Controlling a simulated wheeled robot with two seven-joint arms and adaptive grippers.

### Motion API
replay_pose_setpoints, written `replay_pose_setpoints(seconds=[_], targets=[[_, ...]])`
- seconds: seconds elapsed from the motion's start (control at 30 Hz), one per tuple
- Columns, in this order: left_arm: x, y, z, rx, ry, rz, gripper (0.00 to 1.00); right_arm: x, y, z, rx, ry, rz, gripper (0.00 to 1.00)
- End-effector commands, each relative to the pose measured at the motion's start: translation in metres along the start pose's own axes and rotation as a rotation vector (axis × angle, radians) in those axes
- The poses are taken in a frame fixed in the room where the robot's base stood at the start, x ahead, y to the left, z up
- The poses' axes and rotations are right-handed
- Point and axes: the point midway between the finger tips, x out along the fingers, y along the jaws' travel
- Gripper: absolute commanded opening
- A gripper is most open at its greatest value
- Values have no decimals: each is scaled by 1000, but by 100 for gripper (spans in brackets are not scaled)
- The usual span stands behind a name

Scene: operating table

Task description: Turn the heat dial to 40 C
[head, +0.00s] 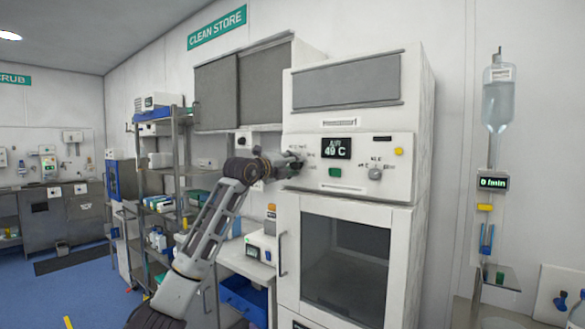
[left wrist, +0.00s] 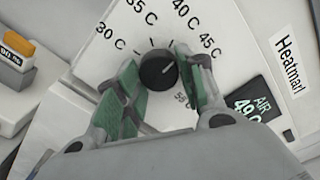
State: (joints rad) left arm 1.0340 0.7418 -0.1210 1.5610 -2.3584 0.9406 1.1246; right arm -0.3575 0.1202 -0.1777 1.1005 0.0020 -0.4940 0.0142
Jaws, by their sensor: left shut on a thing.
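The heat dial (left wrist: 158,73) is a round black knob on a white panel, with 30 C, 35 C, 40 C and 45 C marked around it. Its pale pointer line points up and right in the left wrist view, roughly toward 45 C; the exact mark is hard to tell. My left gripper (left wrist: 157,66) is shut on the dial, with a green-padded finger on either side. In the head view, my left gripper (head: 297,163) is at the left end of the white cabinet's panel and hides the dial. The display (head: 337,148) reads AIR 49 C. My right gripper is not in view.
The panel also has a green button (head: 335,172), a grey knob (head: 375,173) and a yellow button (head: 399,151). The cabinet's glass door (head: 345,262) is below. A shelf rack (head: 178,165) stands left, and an infusion stand (head: 487,183) stands right.

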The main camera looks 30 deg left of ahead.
Motion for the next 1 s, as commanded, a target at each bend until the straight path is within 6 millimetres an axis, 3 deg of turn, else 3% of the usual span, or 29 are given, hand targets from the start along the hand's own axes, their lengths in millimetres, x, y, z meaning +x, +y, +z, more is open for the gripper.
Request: replay_pose_setpoints(seconds=[0.4, 0.97, 1.0], targets=[[1, 1, 0, -269, 1, 3, 15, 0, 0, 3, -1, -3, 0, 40], [1, 1, -1, -318, 1, 5, 15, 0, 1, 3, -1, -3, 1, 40], [1, 1, -1, -318, 2, 5, 40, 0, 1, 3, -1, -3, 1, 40]])
